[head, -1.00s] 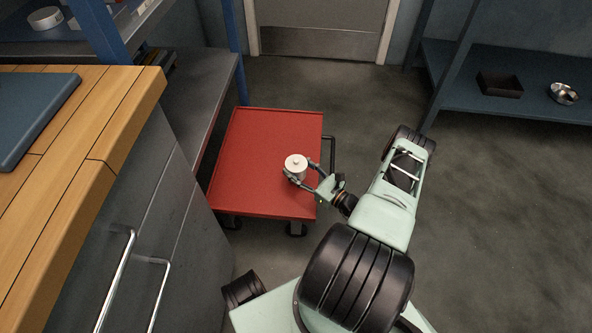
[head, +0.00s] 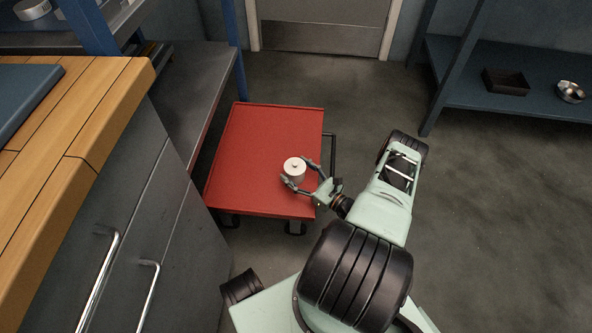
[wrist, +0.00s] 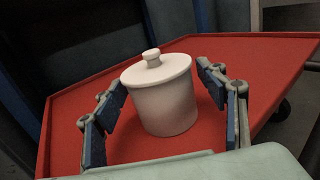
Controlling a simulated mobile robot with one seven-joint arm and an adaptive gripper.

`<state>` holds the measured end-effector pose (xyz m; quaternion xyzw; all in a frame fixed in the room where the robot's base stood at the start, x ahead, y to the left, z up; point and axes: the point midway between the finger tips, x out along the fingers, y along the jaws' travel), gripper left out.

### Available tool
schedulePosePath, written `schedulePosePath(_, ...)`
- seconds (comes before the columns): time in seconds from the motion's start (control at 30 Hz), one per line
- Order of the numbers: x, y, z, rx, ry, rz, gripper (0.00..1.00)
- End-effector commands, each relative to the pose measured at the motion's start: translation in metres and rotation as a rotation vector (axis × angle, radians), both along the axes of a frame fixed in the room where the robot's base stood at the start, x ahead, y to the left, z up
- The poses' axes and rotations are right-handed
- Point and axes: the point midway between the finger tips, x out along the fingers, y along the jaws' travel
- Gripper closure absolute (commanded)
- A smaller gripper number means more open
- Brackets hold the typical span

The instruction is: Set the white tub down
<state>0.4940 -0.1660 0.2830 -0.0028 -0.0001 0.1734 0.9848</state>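The white tub (head: 293,173), with a knobbed lid, stands upright on the red top of the cart (head: 262,140), near its right side. In the wrist view the tub (wrist: 163,103) shows large in the middle, with its base on the red surface (wrist: 75,95). My gripper (head: 299,171) reaches in from the right with its fingers around the tub. In the wrist view my gripper (wrist: 162,76) is open, with a blue-padded finger on each side and a gap between each pad and the tub.
The rest of the cart top is bare. A wooden-topped cabinet (head: 95,100) and a grey shelf (head: 190,90) stand to the left. A blue shelf (head: 525,105) at the right holds a dark tray (head: 505,82) and a metal bowl (head: 571,91). A push handle (head: 333,160) runs along the cart's right side.

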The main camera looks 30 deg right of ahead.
Motion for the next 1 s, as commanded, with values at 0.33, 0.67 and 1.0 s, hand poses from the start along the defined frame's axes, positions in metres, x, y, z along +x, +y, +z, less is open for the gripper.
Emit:
schedulePosePath(0.33, -0.004, -0.002, 0.003, 0.000, 0.001, -0.001, 0.34)
schedulePosePath(0.67, -0.067, -0.025, 0.004, 0.000, 0.001, -0.004, 0.34)
schedulePosePath(1.0, -0.110, -0.040, 0.003, 0.000, 0.000, -0.001, 0.34)
